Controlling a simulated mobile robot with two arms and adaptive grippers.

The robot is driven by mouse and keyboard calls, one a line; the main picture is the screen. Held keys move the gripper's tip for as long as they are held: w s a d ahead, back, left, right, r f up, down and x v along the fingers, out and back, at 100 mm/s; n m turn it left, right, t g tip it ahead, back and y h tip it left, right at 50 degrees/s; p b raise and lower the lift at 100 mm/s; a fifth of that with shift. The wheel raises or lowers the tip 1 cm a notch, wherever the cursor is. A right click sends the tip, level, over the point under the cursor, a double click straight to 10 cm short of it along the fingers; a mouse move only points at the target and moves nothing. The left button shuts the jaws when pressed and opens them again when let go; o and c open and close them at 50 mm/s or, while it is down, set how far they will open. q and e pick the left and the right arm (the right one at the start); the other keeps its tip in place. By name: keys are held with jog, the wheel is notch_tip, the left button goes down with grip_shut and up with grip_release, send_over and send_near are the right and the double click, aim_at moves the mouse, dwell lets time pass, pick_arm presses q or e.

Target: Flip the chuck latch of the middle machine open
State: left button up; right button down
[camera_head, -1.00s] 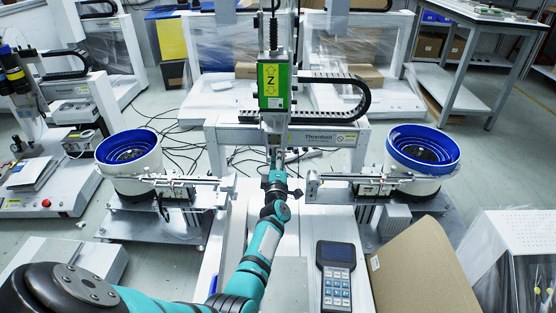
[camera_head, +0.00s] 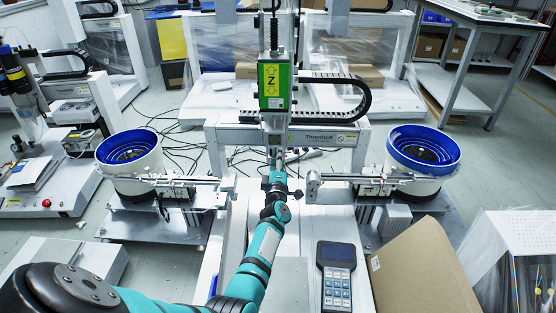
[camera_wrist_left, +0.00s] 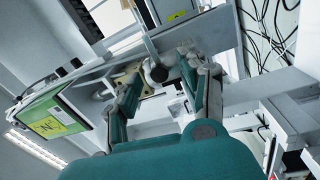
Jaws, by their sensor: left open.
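The middle machine carries a green box marked Z (camera_head: 273,82) on its vertical axis, above a grey crossbeam. The same green box shows at the left in the left wrist view (camera_wrist_left: 50,122). My left gripper (camera_head: 276,162) is just below the crossbeam, at the lower end of the vertical axis. In the left wrist view its two fingers are spread and empty (camera_wrist_left: 162,72). The chuck latch cannot be made out clearly; my wrist hides much of that area. My right gripper is not in view.
Blue-rimmed bowl feeders stand left (camera_head: 130,152) and right (camera_head: 422,152) of the machine, with rails (camera_head: 190,181) reaching inward close to my left arm. A handheld keypad (camera_head: 336,275) and a cardboard sheet (camera_head: 420,265) lie at front right. A black cable chain (camera_head: 345,90) hangs beside the axis.

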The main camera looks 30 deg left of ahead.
pick_arm(q)
jog(key=v, duration=0.7)
jog(key=shift+s, duration=0.15)
